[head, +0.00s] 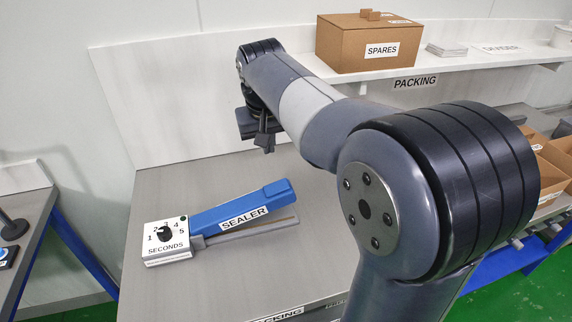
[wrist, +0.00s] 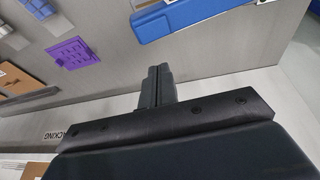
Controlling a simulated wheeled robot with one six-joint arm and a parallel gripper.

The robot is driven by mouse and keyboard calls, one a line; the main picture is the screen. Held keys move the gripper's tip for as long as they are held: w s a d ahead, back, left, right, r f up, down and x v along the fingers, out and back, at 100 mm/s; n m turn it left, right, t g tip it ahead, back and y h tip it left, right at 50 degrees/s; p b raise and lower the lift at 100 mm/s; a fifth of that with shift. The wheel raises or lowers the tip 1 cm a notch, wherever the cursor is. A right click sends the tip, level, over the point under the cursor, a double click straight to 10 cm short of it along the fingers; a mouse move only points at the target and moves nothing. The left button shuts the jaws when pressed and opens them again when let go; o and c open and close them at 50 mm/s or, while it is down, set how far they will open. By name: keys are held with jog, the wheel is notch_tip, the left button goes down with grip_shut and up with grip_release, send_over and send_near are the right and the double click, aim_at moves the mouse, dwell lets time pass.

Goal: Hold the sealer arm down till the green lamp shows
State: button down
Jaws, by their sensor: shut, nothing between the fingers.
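The sealer has a blue arm (head: 240,207) labelled SEALER, raised at an angle above its grey lower bar (head: 255,231). Its white dial box (head: 166,242) carries a black knob, numbers and the word SECONDS. A small lamp (head: 184,218) on top of the box looks dark green; I cannot tell that it is lit. My gripper (head: 265,143) is above the table behind the sealer, apart from it, with its fingers together and empty. In the wrist view the closed fingers (wrist: 157,86) point toward the table, and the blue arm (wrist: 185,17) lies beyond them at the top.
A SPARES carton (head: 366,45) stands on the shelf behind. Open cardboard boxes (head: 552,160) are at the right. The wrist view shows a purple tray-like item (wrist: 73,53) on the table. The table around the sealer is clear.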

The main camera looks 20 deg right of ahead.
aim_at(275, 185)
jog(key=shift+w+d, duration=0.1)
jog(key=shift+w, duration=0.2)
jog(key=x, duration=0.4)
jog(key=p+x, duration=0.1)
jog(key=x, duration=0.4)
jog(key=s+x, duration=0.1)
jog(key=x, duration=0.3)
jog(key=shift+w+d+f, duration=0.1)
jog(key=shift+d+f, duration=0.25)
jog(key=shift+f, duration=0.15)
